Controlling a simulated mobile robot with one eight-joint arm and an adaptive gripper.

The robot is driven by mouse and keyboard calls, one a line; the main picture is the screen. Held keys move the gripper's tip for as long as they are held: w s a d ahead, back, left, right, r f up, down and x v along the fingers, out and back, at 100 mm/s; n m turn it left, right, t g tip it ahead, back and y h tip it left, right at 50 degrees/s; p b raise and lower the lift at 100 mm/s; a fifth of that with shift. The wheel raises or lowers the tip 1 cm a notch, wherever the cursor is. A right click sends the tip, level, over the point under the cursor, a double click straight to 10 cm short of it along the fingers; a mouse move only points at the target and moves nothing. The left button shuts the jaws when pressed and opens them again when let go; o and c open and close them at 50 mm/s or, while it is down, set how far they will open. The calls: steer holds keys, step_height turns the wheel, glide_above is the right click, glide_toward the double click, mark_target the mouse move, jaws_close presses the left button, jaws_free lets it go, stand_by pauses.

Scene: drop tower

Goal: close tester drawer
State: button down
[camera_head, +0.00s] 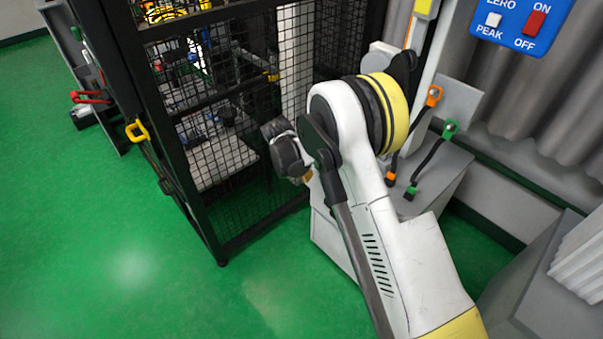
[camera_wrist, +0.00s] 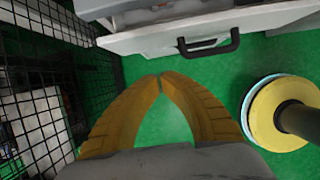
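The tester drawer (camera_wrist: 150,39) shows at the top of the wrist view. It has a pale grey front with a black bar handle (camera_wrist: 213,46). The drawer stands out from its cabinet, and part of its inside shows behind the front. My gripper (camera_wrist: 161,77) has its two orange-yellow fingers together at the tips with nothing between them. The fingertips are below the drawer front in the picture, apart from it and a little left of the handle. In the head view my arm hides the drawer, and only a small bit of a finger shows.
A black mesh cage (camera_head: 222,110) stands left of my arm; its mesh (camera_wrist: 60,70) is also close on the left of the wrist view. The green floor (camera_head: 110,220) is clear at left.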

mark_target(318, 178)
steer(key=shift+w+d+f+b, duration=0.65)
steer(key=shift+d+f, duration=0.2)
steer(key=shift+f, duration=0.15)
steer(key=shift+w+d+f+b, duration=0.6)
steer(key=shift+d+f+b, duration=0.1)
steer(key=shift+d+f, duration=0.25)
steer(key=shift+w+d+f+b, duration=0.65)
steer(key=shift+d+f, duration=0.15)
steer(key=shift+f, duration=0.25)
steer(key=w+d, duration=0.1)
steer(key=d, duration=0.1)
steer(key=w+d, duration=0.2)
